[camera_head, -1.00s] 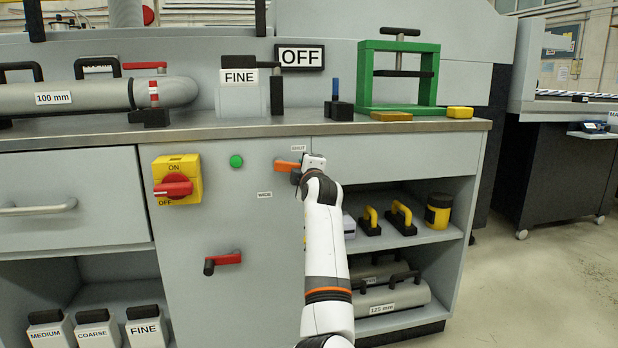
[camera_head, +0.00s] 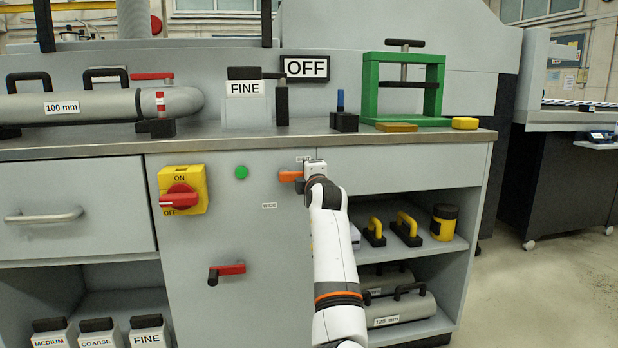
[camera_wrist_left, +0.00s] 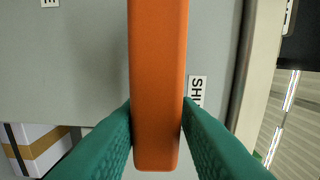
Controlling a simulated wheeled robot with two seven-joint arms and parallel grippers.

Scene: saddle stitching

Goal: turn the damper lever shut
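The damper lever (camera_head: 291,176) is an orange bar on the grey cabinet front. It lies about level, just below the small SHUT label (camera_head: 303,158); the WIDE label (camera_head: 268,205) is lower and to the left. My left gripper (camera_head: 303,178) is at the lever, with its wrist covering the lever's right part. In the left wrist view the orange lever (camera_wrist_left: 158,60) runs between the two green-grey fingers (camera_wrist_left: 157,125), which press against both its sides. The SHUT label (camera_wrist_left: 196,90) shows close beside the lever there. My right gripper is not in view.
A yellow switch with a red handle (camera_head: 180,197), a green button (camera_head: 241,172) and a red lever (camera_head: 228,270) are on the same panel. Open shelves (camera_head: 440,252) with yellow-handled tools are at the right. An OFF sign (camera_head: 304,68) stands above the worktop.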

